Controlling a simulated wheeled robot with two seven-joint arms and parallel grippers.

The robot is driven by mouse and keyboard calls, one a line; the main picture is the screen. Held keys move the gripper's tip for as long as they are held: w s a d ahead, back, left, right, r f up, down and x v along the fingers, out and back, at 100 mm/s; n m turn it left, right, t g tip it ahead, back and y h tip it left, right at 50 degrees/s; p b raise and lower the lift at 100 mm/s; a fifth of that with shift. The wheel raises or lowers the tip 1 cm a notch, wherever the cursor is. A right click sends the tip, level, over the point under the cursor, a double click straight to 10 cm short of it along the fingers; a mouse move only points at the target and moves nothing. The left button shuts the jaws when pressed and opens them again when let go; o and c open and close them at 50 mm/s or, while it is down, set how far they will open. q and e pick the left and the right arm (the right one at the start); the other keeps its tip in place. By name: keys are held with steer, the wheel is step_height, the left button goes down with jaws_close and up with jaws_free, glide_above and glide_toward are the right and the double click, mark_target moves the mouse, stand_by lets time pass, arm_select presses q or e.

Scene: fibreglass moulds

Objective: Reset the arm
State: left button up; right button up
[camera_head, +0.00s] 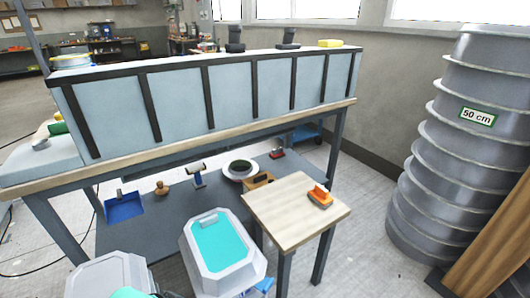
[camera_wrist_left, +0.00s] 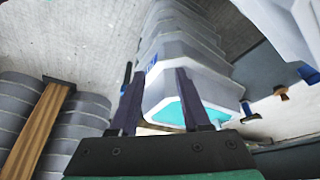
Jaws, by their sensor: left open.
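My left gripper (camera_wrist_left: 160,76) shows in the left wrist view, its two dark fingers apart and nothing held between them. Beyond the fingers is a pale grey angular tub with a teal surface (camera_wrist_left: 190,112). I cannot tell how far the fingers are from it. In the head view, a tub of this kind (camera_head: 187,247) stands in front of the workbench. A teal and dark piece of my left arm shows at the bottom edge there, but its fingers cannot be made out. My right gripper is in neither view.
A long pale blue mould (camera_head: 180,98) lies on the workbench (camera_head: 200,143). A small wooden table (camera_head: 280,215) carries an orange-handled tool (camera_head: 320,196). Stacked grey rings (camera_head: 445,160) stand at right.

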arm_select(q)
steer(key=s+a+n+y, duration=0.1)
steer(key=s+a+n, duration=0.1)
steer(key=s+a, duration=0.25)
steer(key=s+f+g+p, duration=0.25)
steer(key=f+p, duration=0.35)
steer(key=f, duration=1.2)
steer(key=s+a+f+p, duration=0.1)
steer(key=s+f, duration=0.3)
steer(key=s, duration=0.4)
steer(key=s+a+f+p, duration=0.2)
steer(key=s+f+p, duration=0.2)
steer(key=s, duration=0.5)
steer(key=shift+f+y, duration=0.4)
steer(key=shift+f, duration=0.05)
steer(key=shift+g, duration=0.25)
